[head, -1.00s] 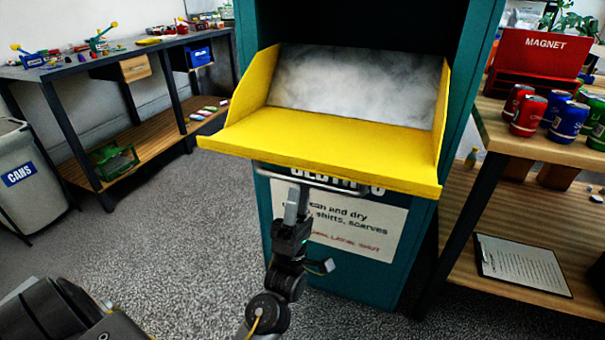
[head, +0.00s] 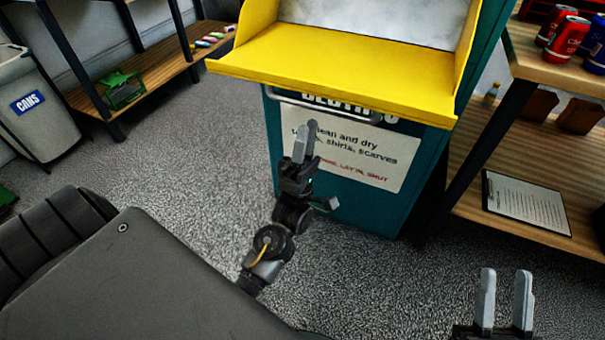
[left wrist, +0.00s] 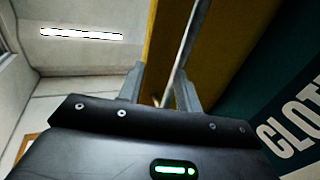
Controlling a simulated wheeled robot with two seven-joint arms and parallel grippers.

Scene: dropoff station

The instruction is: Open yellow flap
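The yellow flap (head: 345,65) of the teal clothing bin (head: 300,165) is swung out and lies like a tray, with yellow side walls. Its metal handle (head: 284,97) hangs under the front edge. My left gripper (head: 309,138) is just below and in front of the handle, with its fingers pointing up. In the left wrist view its fingers (left wrist: 160,92) are apart, with the yellow flap's edge (left wrist: 158,45) and a thin metal bar beyond them. I see nothing clasped. My right gripper (head: 504,298) is open and empty at the lower right.
A wooden shelf unit (head: 555,67) with cans stands close on the right, with a clipboard (head: 527,204) on its lower board. A grey cans bin (head: 35,110) and another shelf (head: 160,75) stand at the left. The carpet in front of the clothing bin is clear.

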